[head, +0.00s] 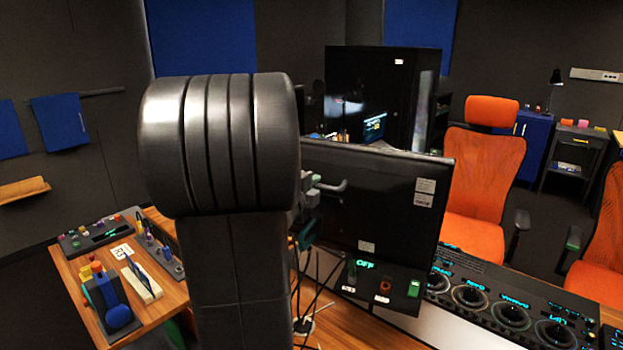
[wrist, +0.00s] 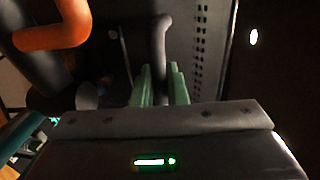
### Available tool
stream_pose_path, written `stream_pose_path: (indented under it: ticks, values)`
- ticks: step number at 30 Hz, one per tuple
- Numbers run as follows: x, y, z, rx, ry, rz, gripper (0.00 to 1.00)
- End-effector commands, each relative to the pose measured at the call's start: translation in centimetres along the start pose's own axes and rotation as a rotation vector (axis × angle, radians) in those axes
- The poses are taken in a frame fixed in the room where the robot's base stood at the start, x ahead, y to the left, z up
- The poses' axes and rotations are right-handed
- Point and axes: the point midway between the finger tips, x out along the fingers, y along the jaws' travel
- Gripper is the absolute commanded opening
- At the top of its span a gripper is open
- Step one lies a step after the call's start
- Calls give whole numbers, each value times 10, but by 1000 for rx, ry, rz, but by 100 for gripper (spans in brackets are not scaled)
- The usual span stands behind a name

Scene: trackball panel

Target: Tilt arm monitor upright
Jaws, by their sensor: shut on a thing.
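The arm monitor (head: 385,195) is a dark flat panel with pale stickers, right of centre in the head view. It leans in the picture; its exact tilt is hard to judge. A grey handle (head: 330,186) sticks out at its left edge. In the wrist view the handle is a dark bar (wrist: 158,45) beside the monitor's vented surface (wrist: 204,40). My gripper (wrist: 161,82) has its pale green fingers on either side of this bar and is shut on it. In the head view my gripper (head: 311,184) shows only partly at the handle.
A small OFF panel with switches (head: 384,289) sits below the monitor. A trackball console (head: 510,314) runs along the lower right. Orange chairs (head: 488,185) stand behind it. Cables (head: 312,290) hang below the gripper.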

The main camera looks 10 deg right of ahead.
Motion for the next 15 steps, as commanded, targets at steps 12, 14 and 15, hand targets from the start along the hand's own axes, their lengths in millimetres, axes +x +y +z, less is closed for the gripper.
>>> stream_pose_path:
  ticks: [12,14,15]
  values:
    - [13,-8,0,1,1,7,0]
    - [13,-8,0,1,1,8,24]
    - [13,-8,0,1,1,8,29]
